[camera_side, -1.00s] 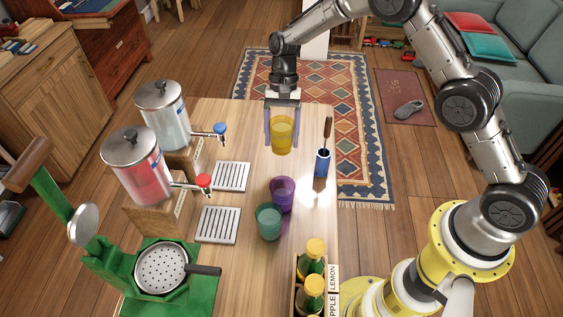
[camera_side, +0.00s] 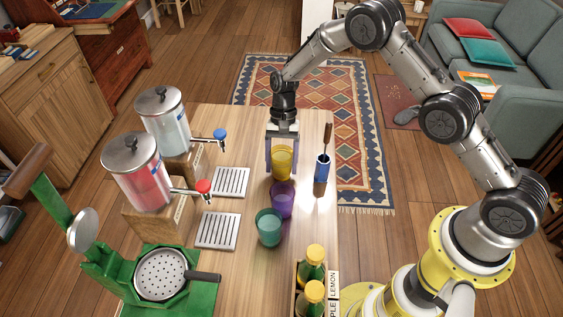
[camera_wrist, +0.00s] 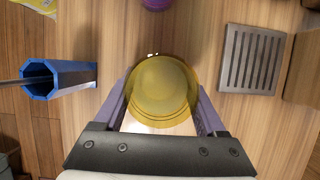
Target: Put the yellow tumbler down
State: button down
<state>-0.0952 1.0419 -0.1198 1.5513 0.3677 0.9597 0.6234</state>
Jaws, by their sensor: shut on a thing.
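The yellow tumbler (camera_side: 282,162) is between the fingers of my gripper (camera_side: 281,160), which is shut on it. It looks upright, just behind the purple tumbler (camera_side: 281,200) in the side view. In the wrist view the yellow tumbler (camera_wrist: 162,92) sits between the two purple-grey fingers, seen from above. I cannot tell whether its base touches the table (camera_side: 240,262). The purple tumbler shows only in part at the top of the wrist view (camera_wrist: 155,4).
A teal tumbler (camera_side: 269,227) stands beside the purple one. A blue holder (camera_side: 322,170) with a brown-handled tool stands right of my gripper. Two drip trays (camera_side: 231,182) (camera_side: 217,231) and two dispensers (camera_side: 163,122) (camera_side: 136,172) are left. A bottle crate (camera_side: 300,272) is at the front right.

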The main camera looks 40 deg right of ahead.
grip_release()
jog(key=shift+f, duration=0.1)
jog(key=v, duration=1.2)
jog(key=s+d+r+n+t, duration=0.2)
jog(key=s+r, duration=0.3)
jog(key=r, duration=0.7)
jog(key=s+d+r+n+t+h, duration=0.1)
jog(key=s+r+n+t, duration=0.15)
jog(key=s, duration=0.35)
jog(key=s+d+r+n+t+h, duration=0.1)
jog(key=s+d+r, duration=0.1)
jog(key=s+r, duration=0.35)
jog(key=s+d+r+n+t, duration=0.1)
jog(key=s+r, duration=0.1)
jog(key=s, duration=0.6)
jog(key=s+d+f+n+t+h, duration=0.1)
jog(key=s+f+n+t, duration=0.1)
jog(key=s, duration=0.6)
jog(key=shift+s+d+f, duration=0.3)
jog(key=shift+s+d, duration=0.05)
jog(key=shift+s, duration=0.05)
jog(key=shift+n, duration=0.25)
